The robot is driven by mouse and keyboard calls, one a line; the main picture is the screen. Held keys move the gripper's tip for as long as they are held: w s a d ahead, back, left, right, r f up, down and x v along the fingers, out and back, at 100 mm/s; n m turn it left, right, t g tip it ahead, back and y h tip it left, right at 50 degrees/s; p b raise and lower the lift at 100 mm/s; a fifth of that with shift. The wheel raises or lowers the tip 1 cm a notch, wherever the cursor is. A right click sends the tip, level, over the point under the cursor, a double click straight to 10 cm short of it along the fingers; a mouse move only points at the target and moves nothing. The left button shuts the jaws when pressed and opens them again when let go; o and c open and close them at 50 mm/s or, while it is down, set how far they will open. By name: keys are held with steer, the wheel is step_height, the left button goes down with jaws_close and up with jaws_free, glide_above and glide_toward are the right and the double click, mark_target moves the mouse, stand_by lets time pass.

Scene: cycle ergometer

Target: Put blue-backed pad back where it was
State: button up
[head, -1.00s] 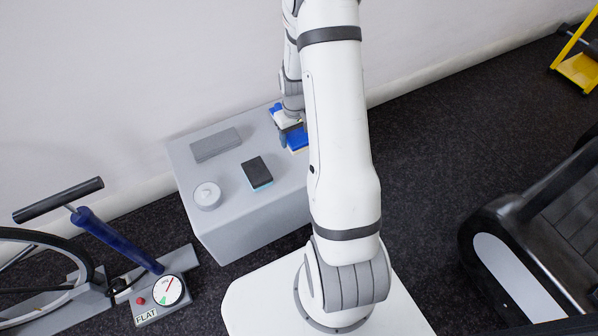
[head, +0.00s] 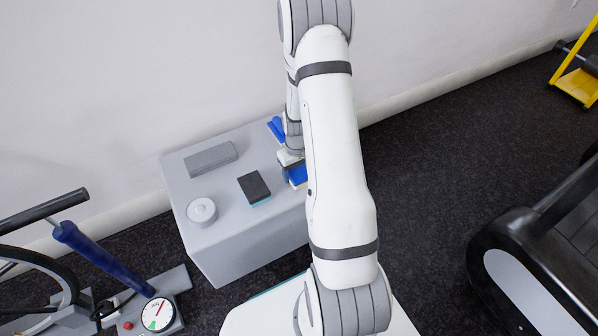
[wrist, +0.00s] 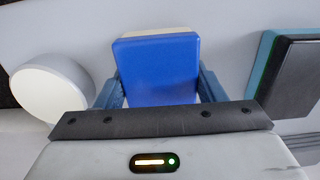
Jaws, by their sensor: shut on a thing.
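The blue-backed pad (wrist: 160,72) is between my gripper's fingers in the wrist view, blue face to the camera, with a cream edge along its top. My gripper (wrist: 160,92) is shut on it, one finger at each side. In the head view the pad (head: 297,175) shows partly below my gripper (head: 291,162), at the right part of the grey box top (head: 235,220). My arm hides part of it. I cannot tell whether the pad touches the box.
A dark pad with a teal edge (head: 254,187), a grey block (head: 210,157) and a white round thing (head: 201,210) sit on the box. Another blue thing (head: 276,129) is at its back edge. A white round thing (wrist: 50,82) is left of the pad in the wrist view.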

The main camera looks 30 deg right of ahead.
steer(key=shift+r, duration=0.1)
steer(key=shift+f, duration=0.2)
steer(key=o, duration=1.3)
steer(key=shift+r, duration=0.1)
step_height(320, 180, up, 12)
steer(key=p, duration=0.5)
step_height(320, 180, up, 13)
glide_above(297, 170)
steer(key=s+a, duration=0.5)
steer(key=a, duration=0.2)
steer(key=shift+t, duration=0.6)
steer(key=s+a+r, duration=0.2)
steer(key=s+r, duration=0.1)
steer(key=s, duration=0.1)
steer(key=s+a+r, duration=0.2)
steer(key=s, duration=0.3)
steer(key=s+a+r, duration=0.2)
steer(key=s+r, duration=0.1)
steer(key=s, duration=0.1)
steer(key=shift+s+a+r, duration=0.15)
steer(key=shift+a+r, duration=0.05)
steer(key=shift+r, duration=0.15)
